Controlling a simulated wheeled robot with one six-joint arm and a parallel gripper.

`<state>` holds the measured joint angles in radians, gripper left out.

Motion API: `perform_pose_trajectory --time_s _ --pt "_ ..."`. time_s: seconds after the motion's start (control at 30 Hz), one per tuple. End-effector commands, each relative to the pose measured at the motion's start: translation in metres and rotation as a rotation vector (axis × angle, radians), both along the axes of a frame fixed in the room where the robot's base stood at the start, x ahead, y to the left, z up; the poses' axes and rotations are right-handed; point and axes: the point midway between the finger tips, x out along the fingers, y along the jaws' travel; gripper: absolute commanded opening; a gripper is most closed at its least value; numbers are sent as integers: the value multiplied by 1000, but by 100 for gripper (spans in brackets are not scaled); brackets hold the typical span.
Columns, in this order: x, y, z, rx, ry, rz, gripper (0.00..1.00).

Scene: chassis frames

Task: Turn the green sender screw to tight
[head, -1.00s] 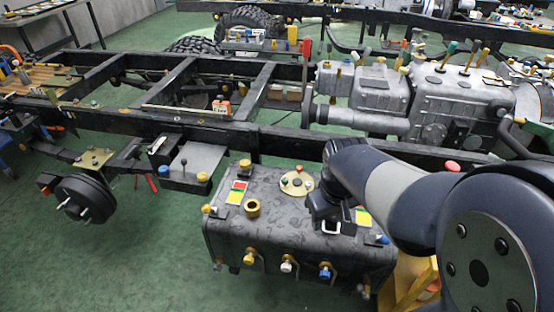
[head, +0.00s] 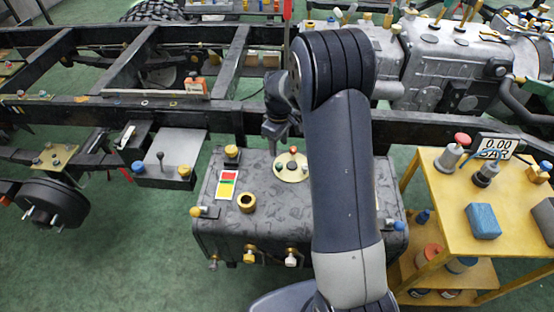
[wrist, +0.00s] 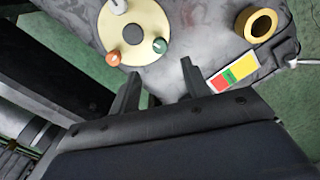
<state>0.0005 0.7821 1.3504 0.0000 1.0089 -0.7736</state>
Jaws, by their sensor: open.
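The green screw (wrist: 160,46) stands near the edge of a round cream sender plate (wrist: 135,28) in the wrist view. An orange screw (wrist: 113,58) and a white one (wrist: 119,6) share the plate, around a dark centre. In the head view the plate (head: 283,174) lies on top of the dark tank (head: 275,224); I cannot clearly pick out the green screw there. My gripper (wrist: 160,70) is open and empty. The green screw appears just beyond its fingertips, between their lines, not gripped. In the head view my gripper (head: 273,140) is at the plate's far left, above the tank.
A brass filler ring (head: 247,202) and a coloured label (head: 228,184) are on the tank, left of the plate. The black chassis rail (head: 225,112) runs close behind the tank. A yellow cart (head: 440,190) with bottles and a gauge stands at right.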

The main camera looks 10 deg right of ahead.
Motion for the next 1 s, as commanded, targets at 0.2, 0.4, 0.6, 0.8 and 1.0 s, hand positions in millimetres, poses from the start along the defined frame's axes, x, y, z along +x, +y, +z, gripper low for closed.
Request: perform_pose_trajectory --time_s 0.2,0.4,0.6,0.8,1.0 --pt "-2 0 -45 0 6 -1 45" --pt "-1 0 -76 0 4 -2 45" --pt "-1 0 -89 0 1 -2 45" --pt "-1 0 -90 0 0 -2 45" --pt "-1 0 -90 0 0 -2 35"
